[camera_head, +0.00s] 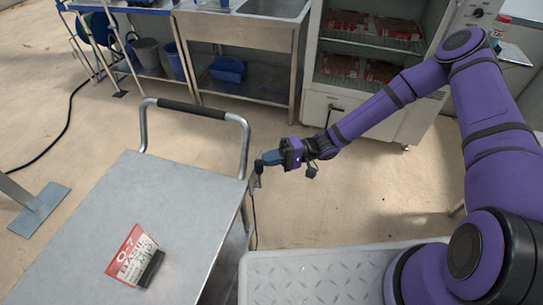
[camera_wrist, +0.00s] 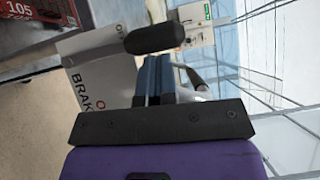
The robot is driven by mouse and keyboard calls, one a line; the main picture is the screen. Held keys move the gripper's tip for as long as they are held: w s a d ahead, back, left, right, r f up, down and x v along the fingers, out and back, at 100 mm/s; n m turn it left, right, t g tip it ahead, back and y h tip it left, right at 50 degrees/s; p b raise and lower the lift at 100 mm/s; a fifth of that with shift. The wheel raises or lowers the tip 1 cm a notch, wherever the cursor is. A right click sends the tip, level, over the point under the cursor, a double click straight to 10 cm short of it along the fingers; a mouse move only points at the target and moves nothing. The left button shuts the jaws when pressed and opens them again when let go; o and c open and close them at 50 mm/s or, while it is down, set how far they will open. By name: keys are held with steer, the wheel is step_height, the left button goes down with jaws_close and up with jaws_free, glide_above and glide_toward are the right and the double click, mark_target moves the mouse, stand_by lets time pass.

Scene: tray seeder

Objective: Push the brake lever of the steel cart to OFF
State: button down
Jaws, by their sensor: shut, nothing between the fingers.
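The steel cart (camera_head: 185,185) stands at the left in the head view, with a bent tube handle at its far end. My gripper (camera_head: 266,158) is at the handle's right side, its blue fingers shut and empty. In the wrist view the shut fingers (camera_wrist: 153,78) point at a black lever grip (camera_wrist: 155,38), just beyond the tips. I cannot tell whether they touch. A pale brake plate (camera_wrist: 92,75) lies behind, with "BRAK" and an "O" readable.
A steel sink bench (camera_head: 245,32) and an open-fronted cabinet (camera_head: 318,105) line the back. A ribbed grey surface (camera_head: 315,275) lies in front. The floor between is clear.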

steer(key=shift+s+a+r, duration=0.1)
steer(key=shift+s+r, duration=0.05)
steer(key=shift+s, duration=0.2)
steer(key=shift+w, duration=0.1)
stand_by(0.4)
steer(key=w+v, duration=0.2)
steer(key=v, duration=1)
steer(key=shift+w+r, duration=0.15)
steer(key=shift+w, duration=0.25)
